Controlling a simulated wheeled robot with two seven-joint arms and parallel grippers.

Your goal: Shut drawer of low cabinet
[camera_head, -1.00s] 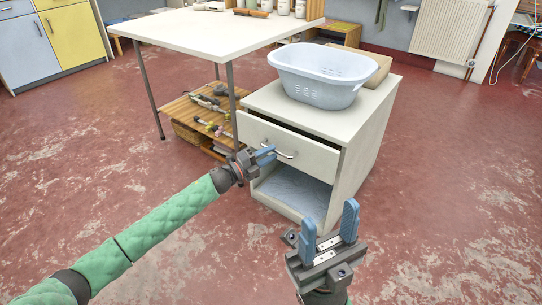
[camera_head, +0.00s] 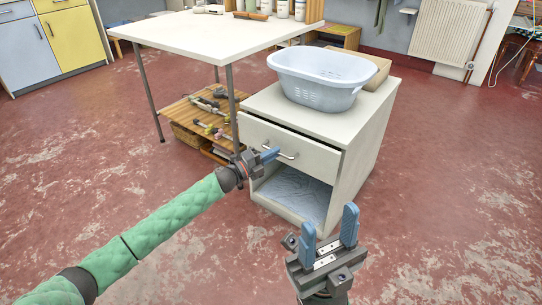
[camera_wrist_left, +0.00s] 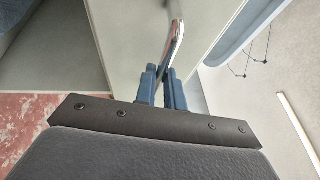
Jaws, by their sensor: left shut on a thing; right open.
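The low cabinet (camera_head: 365,150) is off-white, with a drawer (camera_head: 306,154) at the top and an open compartment below. The drawer stands slightly out, with a dark gap along its top edge. Its metal bar handle (camera_head: 287,155) is on the front. My left gripper (camera_head: 268,155) is shut on the handle; in the left wrist view the blue fingers (camera_wrist_left: 160,86) close around the lower end of the chrome handle (camera_wrist_left: 173,45). My right gripper (camera_head: 330,235) is open and empty, in front of the cabinet's lower right.
A pale blue laundry basket (camera_head: 320,75) and a cardboard box (camera_head: 372,70) stand on the cabinet top. A white table (camera_head: 205,35) with a slatted lower shelf (camera_head: 190,115) stands at the left. The red floor to the right is clear.

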